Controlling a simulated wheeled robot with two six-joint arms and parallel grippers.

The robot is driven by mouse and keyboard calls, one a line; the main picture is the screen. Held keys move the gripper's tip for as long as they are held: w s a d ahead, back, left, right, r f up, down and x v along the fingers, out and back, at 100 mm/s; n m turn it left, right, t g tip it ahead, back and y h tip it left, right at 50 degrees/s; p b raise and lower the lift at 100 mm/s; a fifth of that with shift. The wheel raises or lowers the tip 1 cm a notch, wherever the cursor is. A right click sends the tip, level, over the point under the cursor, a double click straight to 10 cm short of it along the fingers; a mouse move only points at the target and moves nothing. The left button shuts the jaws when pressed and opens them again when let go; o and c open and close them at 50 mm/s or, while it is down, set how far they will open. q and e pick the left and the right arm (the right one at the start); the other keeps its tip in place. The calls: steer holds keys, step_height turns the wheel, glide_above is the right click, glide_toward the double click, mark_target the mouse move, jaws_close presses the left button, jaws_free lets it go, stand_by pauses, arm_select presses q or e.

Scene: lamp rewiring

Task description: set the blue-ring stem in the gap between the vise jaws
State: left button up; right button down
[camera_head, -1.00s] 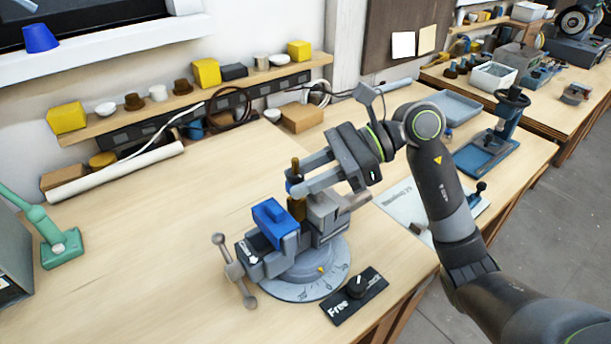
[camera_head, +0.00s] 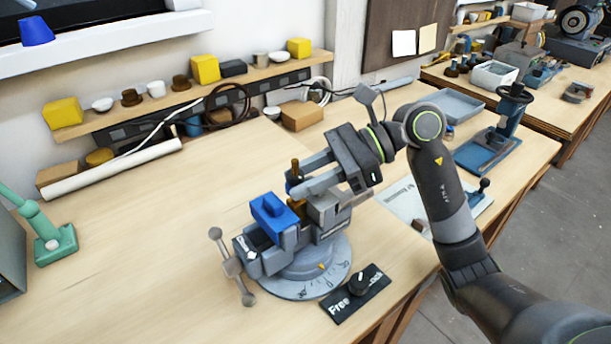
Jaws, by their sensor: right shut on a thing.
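The vise (camera_head: 262,256) stands on a round grey dial base on the bench, with a blue block (camera_head: 274,213) on its left jaw. My right gripper (camera_head: 294,184) is shut on the blue-ring stem (camera_head: 295,166), a slim brown upright piece with some blue beside the fingers. The stem stands upright at the gap between the vise jaws. Its lower part is partly hidden by the fingers and the jaws, so I cannot tell if it touches the vise floor. My left gripper is not in view.
A black Free/Lock plate with a knob (camera_head: 359,284) lies in front of the vise. A pale mat (camera_head: 402,200) lies to its right, and a blue press (camera_head: 490,150) stands further right. A green stand (camera_head: 52,243) is at left. The bench's left middle is clear.

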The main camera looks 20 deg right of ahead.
steer(key=shift+f+b, duration=0.25)
steer(key=shift+b, duration=0.15)
stand_by(0.3)
steer(key=c, duration=1)
jaws_free()
steer(key=b+v, duration=0.4)
steer(key=v, duration=1.3)
steer(key=shift+d, duration=0.2)
steer(key=d+r+p, duration=0.2)
steer(key=d+r, duration=0.3)
steer(key=shift+d+r, duration=0.15)
steer(key=shift+d, duration=0.15)
steer(key=shift+s, duration=0.1)
